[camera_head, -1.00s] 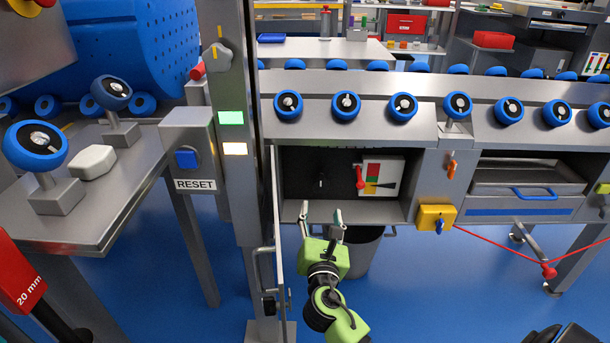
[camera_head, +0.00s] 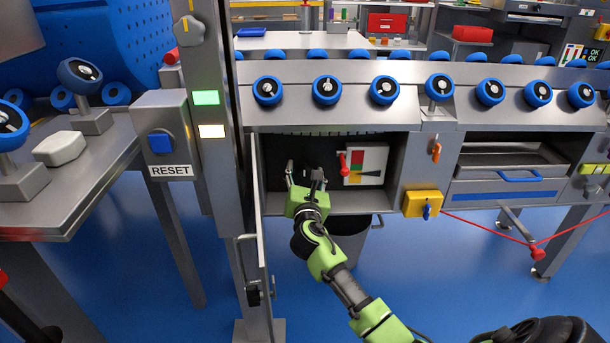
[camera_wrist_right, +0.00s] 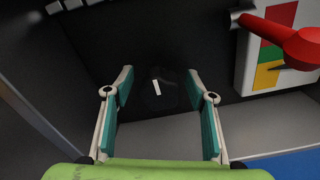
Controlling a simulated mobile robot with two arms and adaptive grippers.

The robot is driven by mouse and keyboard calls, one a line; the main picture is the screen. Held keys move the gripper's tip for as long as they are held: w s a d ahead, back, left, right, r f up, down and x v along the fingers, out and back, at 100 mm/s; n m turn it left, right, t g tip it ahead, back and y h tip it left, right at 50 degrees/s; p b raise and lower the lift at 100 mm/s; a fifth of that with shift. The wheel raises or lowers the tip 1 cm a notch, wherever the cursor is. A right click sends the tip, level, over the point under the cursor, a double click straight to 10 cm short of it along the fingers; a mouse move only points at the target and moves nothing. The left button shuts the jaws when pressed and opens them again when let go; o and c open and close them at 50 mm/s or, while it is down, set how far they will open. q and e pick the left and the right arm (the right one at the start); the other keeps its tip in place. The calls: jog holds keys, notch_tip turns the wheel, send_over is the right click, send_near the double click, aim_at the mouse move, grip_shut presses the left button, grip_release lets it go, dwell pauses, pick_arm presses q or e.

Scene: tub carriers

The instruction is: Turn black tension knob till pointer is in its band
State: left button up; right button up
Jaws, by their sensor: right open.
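The black tension knob (camera_wrist_right: 160,95), with a white mark, sits on the dark back wall of an open compartment in the right wrist view. In the head view my gripper hides most of it. My right gripper (camera_head: 304,171) is open inside the compartment mouth. In the wrist view its fingers (camera_wrist_right: 160,72) stand on either side of the knob; I cannot tell whether they touch it. The gauge plate (camera_head: 378,157) right of the knob has red, green and yellow fields. Its dark pointer (camera_head: 369,170) seems low, near the yellow field; the exact band is unclear. My left gripper is not in view.
A red lever (camera_head: 344,163) stands out by the gauge plate's left edge. An open door (camera_head: 258,225) hangs left of the compartment. A yellow box with a blue switch (camera_head: 421,204) is to the right. A grey bin (camera_head: 350,243) stands below.

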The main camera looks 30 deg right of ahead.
jog(key=c, duration=1.1)
jog(key=shift+m, duration=0.3)
jog(key=m, duration=0.3)
jog(key=shift+s+d+f+m+p, duration=0.1)
jog(key=shift+m+p, duration=0.2)
jog(key=m, duration=0.4)
jog(key=shift+f+m, duration=0.15)
jog(key=shift+m, duration=0.15)
jog(key=m+b, duration=0.1)
jog(key=m, duration=0.3)
jog(key=shift+f+m, duration=0.15)
jog(key=shift+m, duration=0.15)
jog(key=shift+f+m+b, duration=0.15)
jog(key=shift+m+b, duration=0.35)
jog(key=shift+m, duration=1.6)
